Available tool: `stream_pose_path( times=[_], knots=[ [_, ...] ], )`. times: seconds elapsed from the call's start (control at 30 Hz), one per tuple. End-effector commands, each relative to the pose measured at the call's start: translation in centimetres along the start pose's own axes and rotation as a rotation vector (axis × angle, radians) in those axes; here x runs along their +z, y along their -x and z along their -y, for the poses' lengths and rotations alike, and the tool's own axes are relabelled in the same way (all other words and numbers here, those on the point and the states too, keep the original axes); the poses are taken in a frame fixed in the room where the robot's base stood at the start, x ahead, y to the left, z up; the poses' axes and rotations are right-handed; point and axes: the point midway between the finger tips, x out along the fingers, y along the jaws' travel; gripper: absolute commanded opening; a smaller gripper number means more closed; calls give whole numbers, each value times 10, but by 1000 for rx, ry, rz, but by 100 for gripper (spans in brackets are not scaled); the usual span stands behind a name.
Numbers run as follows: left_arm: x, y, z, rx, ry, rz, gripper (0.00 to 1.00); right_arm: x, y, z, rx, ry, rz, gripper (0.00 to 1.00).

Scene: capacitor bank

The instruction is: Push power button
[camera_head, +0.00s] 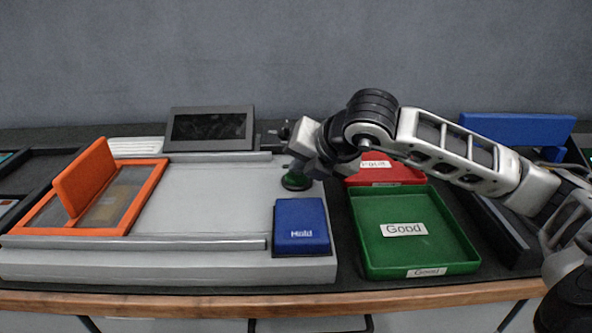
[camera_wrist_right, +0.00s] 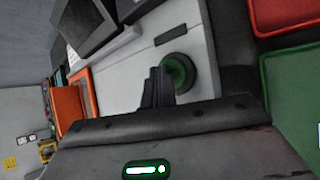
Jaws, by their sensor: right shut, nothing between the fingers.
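A round green button (camera_head: 297,180) stands on the right side of the grey machine, behind a blue block marked "Hold" (camera_head: 301,226). I take the green button to be the power button, though no label on it is readable. My right gripper (camera_head: 290,160) is shut and empty, just above and behind the button in the head view. In the right wrist view, the closed fingertips (camera_wrist_right: 158,75) are beside the green button (camera_wrist_right: 180,72) and overlap its edge. I cannot tell whether they touch it. My left gripper is not in view.
The grey machine (camera_head: 214,200) carries an orange-framed panel (camera_head: 145,203) and a dark screen (camera_head: 210,128). A green tray labelled "Good" (camera_head: 420,255) and a red tray (camera_head: 386,175) lie to the right. A blue bin (camera_head: 518,130) is at the back right.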

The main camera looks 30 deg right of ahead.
Motion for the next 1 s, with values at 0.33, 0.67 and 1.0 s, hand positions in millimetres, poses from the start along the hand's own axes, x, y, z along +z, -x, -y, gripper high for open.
stream_pose_path(
  times=[0.33,0.67,1.0],
  knots=[
    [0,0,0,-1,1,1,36,4,6,-4,-1,1,-3,0],
    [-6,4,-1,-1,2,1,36,10,14,-10,0,0,-1,0],
    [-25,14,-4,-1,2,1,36,28,38,-28,1,-1,0,0]
  ],
)
